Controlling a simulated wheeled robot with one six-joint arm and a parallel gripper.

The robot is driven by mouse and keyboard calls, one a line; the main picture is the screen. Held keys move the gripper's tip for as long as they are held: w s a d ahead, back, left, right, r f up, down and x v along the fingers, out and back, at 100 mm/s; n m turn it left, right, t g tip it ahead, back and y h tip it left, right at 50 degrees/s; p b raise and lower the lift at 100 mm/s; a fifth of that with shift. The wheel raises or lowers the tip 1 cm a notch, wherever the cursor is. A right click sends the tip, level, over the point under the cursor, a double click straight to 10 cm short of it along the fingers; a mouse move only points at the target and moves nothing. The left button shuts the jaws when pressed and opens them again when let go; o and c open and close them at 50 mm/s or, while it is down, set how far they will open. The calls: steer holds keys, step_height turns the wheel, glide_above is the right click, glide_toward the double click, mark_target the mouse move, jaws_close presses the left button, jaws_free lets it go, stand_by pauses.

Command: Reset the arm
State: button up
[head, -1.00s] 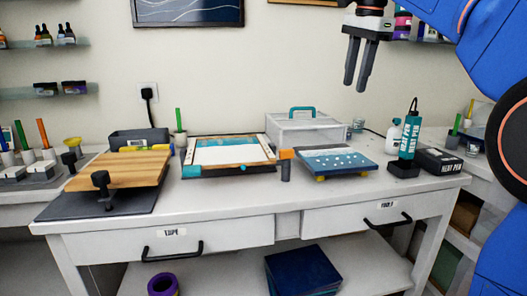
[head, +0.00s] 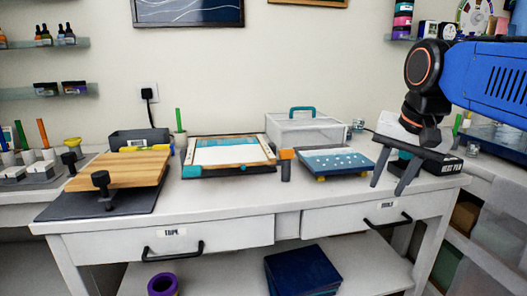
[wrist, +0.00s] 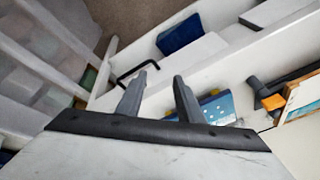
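My gripper (head: 391,182) hangs at the right end of the white workbench in the head view, its two grey fingers pointing down in front of the bench's front edge or over it; I cannot tell which. In the wrist view my gripper (wrist: 156,88) shows its fingers spread apart with nothing between them. It is open and empty. My arm reaches in from the right and hides most of the heat pen and its stand.
A blue dotted plate (head: 335,161) lies left of my gripper. A framed tray (head: 228,155), a clear box with a teal handle (head: 303,128) and a clamped wooden board (head: 122,171) stand farther left. The heat pen box (head: 440,163) is behind my gripper. Two closed drawers are below.

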steer(key=s+f+n, duration=0.3)
steer(key=s+f, duration=0.4)
steer(key=f, duration=0.4)
steer(key=s+d+f+n+t, duration=0.1)
steer(key=s+f+n, duration=0.1)
steer(key=s+f, duration=0.5)
step_height(320, 180, down, 4)
steer(key=shift+d+f+n, duration=0.1)
steer(key=shift+d+n, duration=0.2)
steer(key=shift+n, duration=0.1)
